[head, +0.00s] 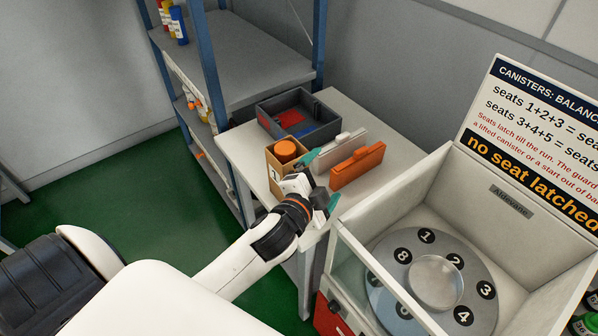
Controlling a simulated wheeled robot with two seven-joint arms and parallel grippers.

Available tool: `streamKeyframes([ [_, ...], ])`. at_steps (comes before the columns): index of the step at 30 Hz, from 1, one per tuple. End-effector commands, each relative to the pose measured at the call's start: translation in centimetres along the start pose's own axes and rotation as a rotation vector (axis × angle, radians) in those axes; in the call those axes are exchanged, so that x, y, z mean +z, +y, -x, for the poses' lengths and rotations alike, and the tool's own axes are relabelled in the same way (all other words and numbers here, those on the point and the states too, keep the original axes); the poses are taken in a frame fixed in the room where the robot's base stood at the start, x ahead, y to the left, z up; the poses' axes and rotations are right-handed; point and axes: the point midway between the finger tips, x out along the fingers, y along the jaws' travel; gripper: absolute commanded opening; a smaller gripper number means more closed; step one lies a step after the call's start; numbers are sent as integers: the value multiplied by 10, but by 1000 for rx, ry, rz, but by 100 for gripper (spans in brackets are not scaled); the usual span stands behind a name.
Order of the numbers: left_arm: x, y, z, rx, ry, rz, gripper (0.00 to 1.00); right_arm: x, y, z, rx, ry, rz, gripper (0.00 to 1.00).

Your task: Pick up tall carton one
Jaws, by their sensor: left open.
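Tall carton one (273,168) is a brown carton marked "1". It stands upright on the light table (232,152), with a round orange top (285,150) showing at its opening. My left gripper (320,180) is open, its two teal fingertips spread apart. It is just right of and in front of the carton and hides part of its lower right side. Nothing shows between the fingertips, and I cannot tell whether the gripper touches the carton. My right gripper is not in view.
A grey-white block (340,147) and an orange block (358,166) stand close right of the gripper. A dark divided tray (325,132) lies behind. A blue-posted shelf (240,60) stands left, and a machine with a numbered rotor (476,262) stands right.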

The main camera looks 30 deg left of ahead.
Motion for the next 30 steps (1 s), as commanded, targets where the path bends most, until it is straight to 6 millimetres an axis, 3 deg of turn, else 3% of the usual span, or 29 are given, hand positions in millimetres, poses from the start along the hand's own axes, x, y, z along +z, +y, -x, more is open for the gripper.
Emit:
streamKeyframes([
  [3, 43, 33, -12, 142, -177, -195, 96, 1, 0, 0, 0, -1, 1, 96],
  [9, 132, 69, -11, 436, -542, -665, 96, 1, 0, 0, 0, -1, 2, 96],
  [12, 176, 67, 0, 600, -757, -979, 96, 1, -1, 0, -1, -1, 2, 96],
  [15, 202, 51, 10, 744, -969, -1305, 96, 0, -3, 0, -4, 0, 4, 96],
  [17, 208, 37, 14, 815, -1095, -1505, 96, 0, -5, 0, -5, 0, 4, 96],
  [20, 200, 13, 14, 895, -1310, -1840, 96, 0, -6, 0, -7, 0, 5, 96],
  [23, 171, -3, 4, 914, -1533, -2168, 96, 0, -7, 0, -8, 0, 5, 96],
  [25, 140, -6, -7, 872, -1699, -2387, 96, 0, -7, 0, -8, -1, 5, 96],
  [26, 125, -4, -13, -830, 1754, 2448, 96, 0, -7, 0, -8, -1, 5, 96],
  [30, 48, 29, -35, -419, 1625, 2136, 96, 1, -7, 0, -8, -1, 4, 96],
])
